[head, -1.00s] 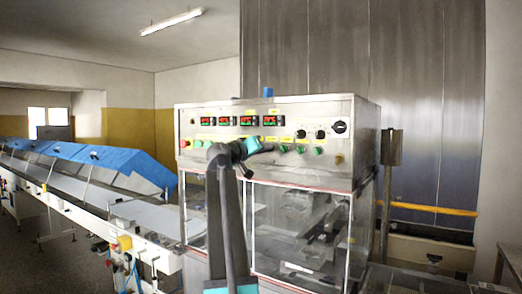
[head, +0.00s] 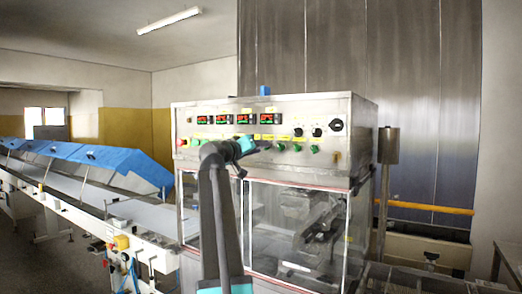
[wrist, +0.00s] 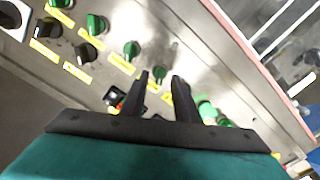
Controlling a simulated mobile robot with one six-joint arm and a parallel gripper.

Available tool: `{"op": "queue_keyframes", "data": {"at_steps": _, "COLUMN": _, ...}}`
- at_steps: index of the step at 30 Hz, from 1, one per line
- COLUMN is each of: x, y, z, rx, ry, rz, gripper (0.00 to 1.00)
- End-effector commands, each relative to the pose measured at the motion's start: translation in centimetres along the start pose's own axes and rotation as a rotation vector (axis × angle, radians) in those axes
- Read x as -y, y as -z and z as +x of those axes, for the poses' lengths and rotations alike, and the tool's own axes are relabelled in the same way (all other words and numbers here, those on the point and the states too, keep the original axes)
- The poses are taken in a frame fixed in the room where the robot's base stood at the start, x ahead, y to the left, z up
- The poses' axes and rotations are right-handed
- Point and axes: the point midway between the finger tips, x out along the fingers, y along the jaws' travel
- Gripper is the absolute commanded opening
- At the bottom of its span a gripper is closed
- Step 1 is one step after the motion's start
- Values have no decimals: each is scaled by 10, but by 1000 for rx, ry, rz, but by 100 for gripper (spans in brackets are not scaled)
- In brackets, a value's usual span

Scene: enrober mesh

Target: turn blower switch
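The control panel (head: 345,150) is a steel box face with displays, knobs and yellow labels. A row of green rotary switches shows in the wrist view, one (wrist: 160,73) between my fingertips and another (wrist: 132,48) just up and left. The labels are too blurred to read, so I cannot tell which is the blower switch. My gripper (wrist: 160,78) is open, its two dark fingers pointing at the panel with a gap between them. I cannot tell whether they touch the knob. In the head view my gripper (head: 262,145) is in front of the panel's lower row, partly hiding it.
Black knobs (wrist: 85,52) and a larger dark rotary switch (head: 336,125) sit nearby. Green buttons (wrist: 206,110) lie right of the fingers. Clear guarded doors (head: 300,230) are below the panel. A conveyor with blue covers (head: 110,165) runs left.

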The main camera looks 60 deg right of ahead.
Motion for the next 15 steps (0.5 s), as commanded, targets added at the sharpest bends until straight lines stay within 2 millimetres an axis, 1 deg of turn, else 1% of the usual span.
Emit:
{"op": "queue_keyframes", "data": {"at_steps": 1, "x": 1, "y": -2, "z": -8, "rx": -1, "ry": 1, "rz": 1, "gripper": 28}}
{"op": "queue_keyframes", "data": {"at_steps": 15, "x": 2, "y": -3, "z": -83, "rx": -1, "ry": 2, "rz": -1, "gripper": 28}}
